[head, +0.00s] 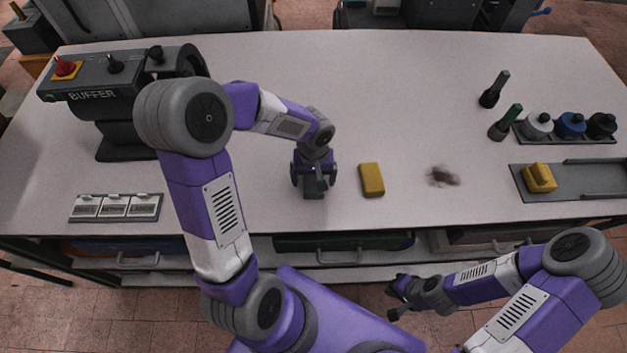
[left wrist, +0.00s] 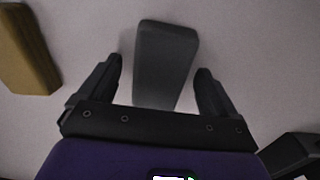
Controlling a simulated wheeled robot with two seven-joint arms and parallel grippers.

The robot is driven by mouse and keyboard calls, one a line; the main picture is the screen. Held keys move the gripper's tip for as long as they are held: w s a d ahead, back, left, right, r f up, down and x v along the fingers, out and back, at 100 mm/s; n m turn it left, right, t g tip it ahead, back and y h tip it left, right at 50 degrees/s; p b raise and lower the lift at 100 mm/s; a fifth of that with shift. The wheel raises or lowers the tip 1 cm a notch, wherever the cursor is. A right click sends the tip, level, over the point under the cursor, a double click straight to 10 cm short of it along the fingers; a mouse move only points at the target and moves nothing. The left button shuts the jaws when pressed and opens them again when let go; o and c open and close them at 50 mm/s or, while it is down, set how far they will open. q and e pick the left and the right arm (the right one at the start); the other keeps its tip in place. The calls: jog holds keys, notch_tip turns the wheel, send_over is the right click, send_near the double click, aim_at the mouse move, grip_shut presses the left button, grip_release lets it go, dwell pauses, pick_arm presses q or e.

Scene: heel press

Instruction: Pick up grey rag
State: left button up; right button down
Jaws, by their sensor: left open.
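The grey rag looks like a plain grey oblong block (left wrist: 165,62) in the left wrist view, lying on the pale bench top. My left gripper (left wrist: 160,82) is open, with one finger on each side of the rag's near part and a visible gap at each side. In the head view the left gripper (head: 313,183) points down over the bench and mostly hides the rag (head: 313,194). My right gripper (head: 396,298) is low in front of the bench, away from the rag; its jaw opening is too small to make out.
A yellow block (head: 372,179) lies just right of the left gripper. A dark smudge (head: 442,176) marks the bench further right. The buffer machine (head: 115,90) and a labelled tray (head: 115,207) are left. Bottles (head: 571,125) and a grey tray (head: 590,180) are right. The bench centre back is clear.

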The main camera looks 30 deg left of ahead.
aim_at(313, 179)
pick_arm(q)
jog(key=c, duration=1.1)
jog(key=shift+r, duration=0.1)
jog(key=shift+c, duration=0.2)
notch_tip(313, 179, up, 10)
jog(key=p, duration=0.1)
jog(key=shift+p, duration=0.35)
jog(key=o, duration=0.4)
jog(key=c, duration=0.3)
